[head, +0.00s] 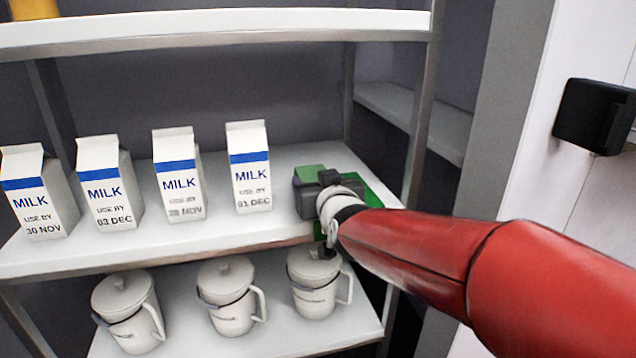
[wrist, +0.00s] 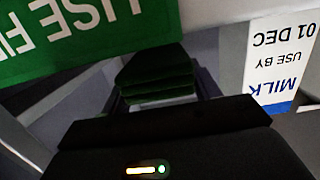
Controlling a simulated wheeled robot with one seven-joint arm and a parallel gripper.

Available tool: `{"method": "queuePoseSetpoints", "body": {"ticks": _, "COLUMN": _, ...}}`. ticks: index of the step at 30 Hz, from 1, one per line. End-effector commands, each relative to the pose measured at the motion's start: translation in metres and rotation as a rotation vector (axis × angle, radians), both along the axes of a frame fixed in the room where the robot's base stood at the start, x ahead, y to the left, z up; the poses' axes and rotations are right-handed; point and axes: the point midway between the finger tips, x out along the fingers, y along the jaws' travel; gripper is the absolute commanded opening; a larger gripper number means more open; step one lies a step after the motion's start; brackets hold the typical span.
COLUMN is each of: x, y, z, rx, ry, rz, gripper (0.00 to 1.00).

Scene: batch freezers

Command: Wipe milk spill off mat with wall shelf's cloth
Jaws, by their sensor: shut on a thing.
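My gripper (head: 318,190) is at the right end of the middle shelf, just right of the milk cartons. In the wrist view it is shut on a dark green folded cloth (wrist: 155,78), in several layers, between its fingers. A green mat (head: 374,204) shows behind and beside my gripper. In the wrist view the mat (wrist: 85,30) carries white lettering that begins "USE FI". My gripper and arm hide part of the mat. I cannot make out a milk spill in either view, nor whether the cloth touches the mat.
Several milk cartons stand in a row on the middle shelf; the nearest carton (head: 249,168) reads 01 DEC and shows close by in the wrist view (wrist: 280,60). White lidded jugs (head: 232,297) stand below. A shelf post (head: 420,110) rises at right, with another shelf (head: 425,120) behind it.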

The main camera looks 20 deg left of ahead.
Motion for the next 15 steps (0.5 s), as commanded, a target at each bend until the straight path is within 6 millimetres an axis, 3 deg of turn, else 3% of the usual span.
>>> {"method": "queuePoseSetpoints", "body": {"ticks": 15, "x": -0.0001, "y": 0.0001, "z": -0.0099, "rx": 0.001, "ry": -0.001, "rz": 0.0, "gripper": 0.39}}
